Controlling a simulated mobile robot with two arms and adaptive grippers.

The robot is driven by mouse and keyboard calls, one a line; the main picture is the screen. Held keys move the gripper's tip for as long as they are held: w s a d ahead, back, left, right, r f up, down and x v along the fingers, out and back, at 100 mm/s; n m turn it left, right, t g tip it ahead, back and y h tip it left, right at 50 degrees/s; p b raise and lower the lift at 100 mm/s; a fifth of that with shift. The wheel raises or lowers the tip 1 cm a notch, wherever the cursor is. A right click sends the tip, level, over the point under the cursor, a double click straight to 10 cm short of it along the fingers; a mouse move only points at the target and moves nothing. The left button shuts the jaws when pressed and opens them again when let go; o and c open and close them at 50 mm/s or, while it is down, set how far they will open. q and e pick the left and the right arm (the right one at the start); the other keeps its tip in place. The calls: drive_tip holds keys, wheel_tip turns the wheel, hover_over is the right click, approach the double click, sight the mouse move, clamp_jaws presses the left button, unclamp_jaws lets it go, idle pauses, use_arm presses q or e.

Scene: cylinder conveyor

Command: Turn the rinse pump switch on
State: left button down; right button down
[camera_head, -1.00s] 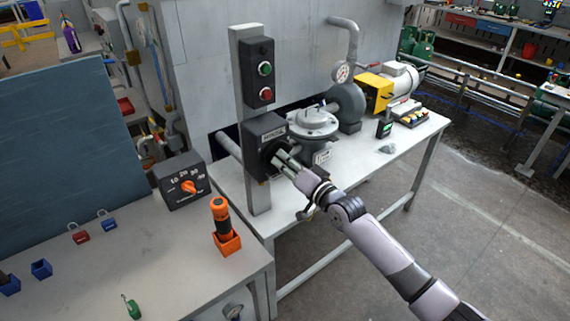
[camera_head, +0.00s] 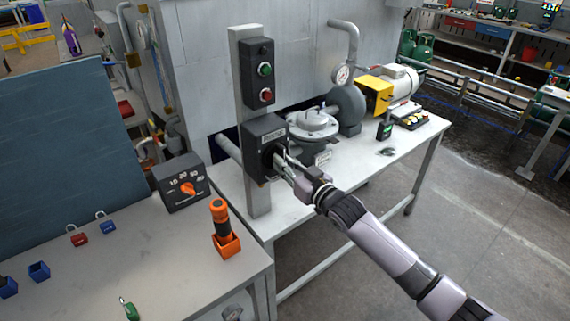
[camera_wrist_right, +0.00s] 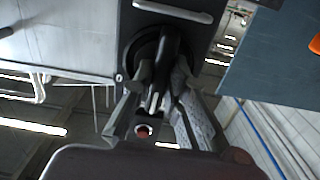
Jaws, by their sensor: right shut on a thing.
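The rinse pump switch is a dark box (camera_head: 260,133) with a light label, fixed to a grey upright post. It also shows in the right wrist view (camera_wrist_right: 205,32). A black rotary handle (camera_wrist_right: 168,50) stands out from a round dial on its front. My right gripper (camera_head: 281,163) is at the front of the box. In the right wrist view its fingers (camera_wrist_right: 163,90) are shut on the handle, one on each side. In the head view the gripper hides most of the handle. My left gripper is not in view.
A box with green and red buttons (camera_head: 260,73) sits above on the post. A timer box with an orange knob (camera_head: 181,182) and an orange flashlight in a holder (camera_head: 224,230) are on the left bench. Pump parts (camera_head: 315,125) stand close behind the gripper.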

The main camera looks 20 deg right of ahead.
drive_tip(key=shift+f+n, duration=0.15)
drive_tip(key=shift+n, duration=0.15)
drive_tip(key=c, duration=1.6)
unclamp_jaws()
drive_tip(key=shift+s, duration=0.15)
drive_tip(key=v, duration=1.2)
